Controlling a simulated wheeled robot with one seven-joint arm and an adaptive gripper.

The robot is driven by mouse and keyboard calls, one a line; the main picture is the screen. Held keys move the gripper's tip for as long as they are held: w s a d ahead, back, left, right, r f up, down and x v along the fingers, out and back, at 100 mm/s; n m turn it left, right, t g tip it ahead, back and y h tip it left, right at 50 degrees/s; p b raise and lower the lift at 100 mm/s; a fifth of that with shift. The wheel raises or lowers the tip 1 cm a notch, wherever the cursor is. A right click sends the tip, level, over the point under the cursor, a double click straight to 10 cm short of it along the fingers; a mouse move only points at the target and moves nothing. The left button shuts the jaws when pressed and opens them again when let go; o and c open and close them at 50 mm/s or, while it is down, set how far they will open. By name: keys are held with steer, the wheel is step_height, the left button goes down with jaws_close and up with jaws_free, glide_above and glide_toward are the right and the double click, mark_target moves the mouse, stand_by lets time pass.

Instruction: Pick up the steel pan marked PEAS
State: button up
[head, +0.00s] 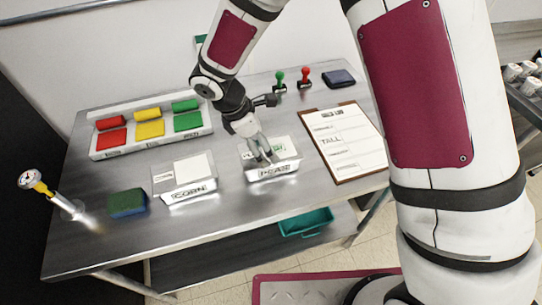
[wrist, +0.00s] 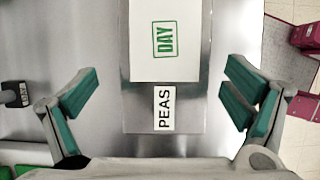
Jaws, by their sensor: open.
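The steel pan marked PEAS (head: 291,166) stands on the steel table, with its label facing the front edge. In the wrist view the pan (wrist: 190,108) is centred, its PEAS label (wrist: 164,108) upright along the view. A white card with green DAY lettering (wrist: 164,42) lies on top of it. My gripper (head: 264,157) is over the pan in the head view and hides part of it. In the wrist view my gripper (wrist: 160,95) is open, one finger on each side of the pan with a gap at each side. Contact is not visible.
The steel pan marked CORN (head: 184,189) stands to the left, with a blue-green sponge (head: 127,203) beyond it. A clipboard (head: 343,142) lies close on the right. Red and green stamps (head: 305,77) stand behind.

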mark_target(286, 146)
steer(key=shift+x, duration=0.95)
steer(key=x, duration=0.1)
steer(key=p+x, duration=0.1)
steer(key=x, duration=0.2)
steer(key=shift+s+d+f+p, duration=0.2)
steer(key=shift+s+d+p, duration=0.05)
steer(key=shift+s+p, duration=0.1)
steer(key=shift+w+d+f, duration=0.2)
steer(key=shift+f, duration=0.3)
steer(key=c, duration=1.7)
steer(key=shift+r, duration=0.1)
